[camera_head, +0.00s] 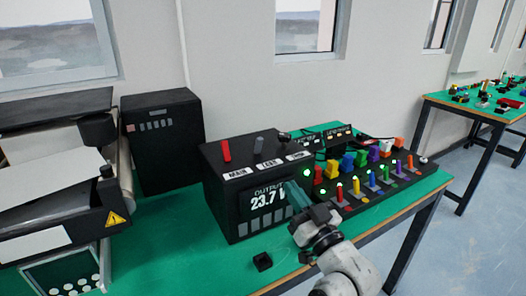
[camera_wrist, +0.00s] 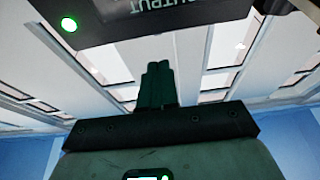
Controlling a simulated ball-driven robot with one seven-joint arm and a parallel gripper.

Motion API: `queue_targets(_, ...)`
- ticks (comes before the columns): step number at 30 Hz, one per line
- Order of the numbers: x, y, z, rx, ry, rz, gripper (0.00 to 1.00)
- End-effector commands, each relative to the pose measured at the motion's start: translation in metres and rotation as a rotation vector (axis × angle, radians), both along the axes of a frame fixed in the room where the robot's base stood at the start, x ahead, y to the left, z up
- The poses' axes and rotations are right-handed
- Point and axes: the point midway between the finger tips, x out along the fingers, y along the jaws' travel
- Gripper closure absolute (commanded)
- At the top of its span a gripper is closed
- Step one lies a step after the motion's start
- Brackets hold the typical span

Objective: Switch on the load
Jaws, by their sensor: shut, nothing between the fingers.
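A black box (camera_head: 228,202) stands on the green table, its front display (camera_head: 267,198) reading OUTPUT 23.7 V. On its top are a red lever (camera_head: 226,151) behind the MAIN label, a grey lever (camera_head: 259,147) behind a label that seems to read LOAD, and a dark knob (camera_head: 284,138) behind a third label. Both levers stand roughly upright. My gripper (camera_head: 292,191) is shut and empty, in front of the display's right side. In the wrist view the closed fingertips (camera_wrist: 158,68) point toward the box's lower front edge (camera_wrist: 150,27), with OUTPUT upside down. The levers are out of that view.
A panel with several coloured blocks and small levers (camera_head: 375,177) stands right of the box. A small black cube (camera_head: 262,261) lies in front. A larger dark box (camera_head: 163,135) and a machine with a warning triangle (camera_head: 55,195) stand left.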

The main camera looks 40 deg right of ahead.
Motion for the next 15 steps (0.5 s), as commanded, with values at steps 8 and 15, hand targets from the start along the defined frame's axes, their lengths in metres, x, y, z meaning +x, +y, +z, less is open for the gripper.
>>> queue_targets(8, 0.030, -0.009, 0.015, -0.001, -0.002, -0.001, 1.00)
queue_targets(15, 0.074, -0.021, 0.031, -0.001, -0.001, 0.001, 1.00)
